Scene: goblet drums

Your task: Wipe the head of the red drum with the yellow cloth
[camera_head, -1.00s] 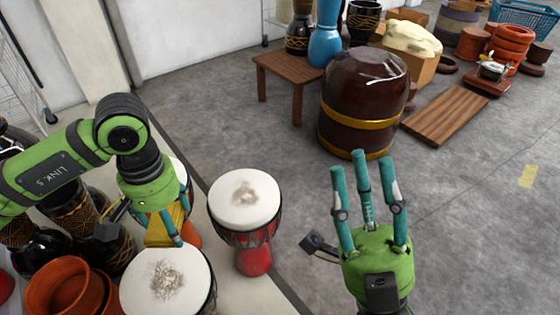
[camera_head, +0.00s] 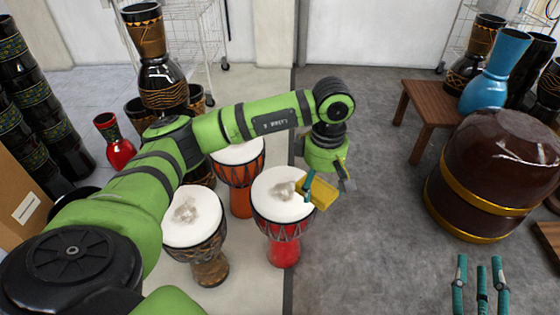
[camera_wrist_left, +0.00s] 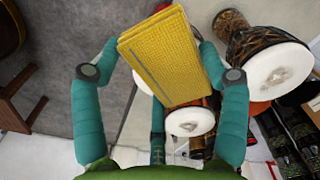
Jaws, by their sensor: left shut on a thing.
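The red drum (camera_head: 285,228) stands upright in the middle of the head view. Its white head (camera_head: 270,205) has a grey-brown smudge (camera_head: 284,190). My left gripper (camera_head: 314,187) is shut on the folded yellow cloth (camera_head: 322,194), at the right edge of this head. The cloth overlaps the rim in the picture; I cannot tell whether it touches. In the left wrist view the cloth (camera_wrist_left: 172,58) sits between the teal fingers and partly hides a white drum head below. My right gripper (camera_head: 482,268) is at lower right, fingers apart and empty.
A brown drum with a smudged head (camera_head: 195,222) and an orange drum (camera_head: 241,180) stand close on the left. A large dark barrel drum (camera_head: 492,170) and a wooden table (camera_head: 430,103) stand right. Grey floor (camera_head: 370,210) between is clear.

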